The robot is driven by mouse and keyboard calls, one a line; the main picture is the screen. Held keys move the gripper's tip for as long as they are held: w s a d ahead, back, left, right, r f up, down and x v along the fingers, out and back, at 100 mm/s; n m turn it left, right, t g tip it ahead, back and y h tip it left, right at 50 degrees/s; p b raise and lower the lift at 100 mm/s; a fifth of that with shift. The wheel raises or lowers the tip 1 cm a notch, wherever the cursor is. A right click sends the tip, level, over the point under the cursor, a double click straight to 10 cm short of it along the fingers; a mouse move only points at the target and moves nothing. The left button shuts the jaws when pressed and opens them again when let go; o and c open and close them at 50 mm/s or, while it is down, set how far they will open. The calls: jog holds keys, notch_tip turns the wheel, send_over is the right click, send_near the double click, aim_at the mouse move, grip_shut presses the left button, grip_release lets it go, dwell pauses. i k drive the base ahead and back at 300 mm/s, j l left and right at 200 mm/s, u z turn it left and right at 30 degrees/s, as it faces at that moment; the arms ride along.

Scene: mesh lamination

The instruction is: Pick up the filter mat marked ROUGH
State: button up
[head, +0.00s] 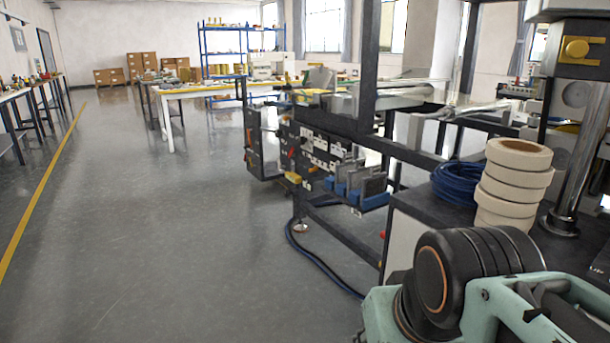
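I cannot make out any filter mat marked ROUGH in the head view. Several grey square pieces (372,187) stand upright in a blue holder (376,201) low on the front of the machine frame. Whether they are filter mats I cannot tell, and no marking on them can be read. Part of my arm (450,275) fills the bottom right corner. My gripper is not in view.
A stack of cream tape rolls (513,178) and a coiled blue cable (455,183) sit on the machine at right. A dark hose (318,262) lies on the floor by the machine frame. The grey floor (160,240) at left is clear. A white table (215,91) stands farther back.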

aim_at(341, 170)
jog(key=i+j+u, duration=0.15)
jog(key=i+j, duration=0.45)
jog(key=i+j+u, duration=0.15)
jog(key=i, duration=1)
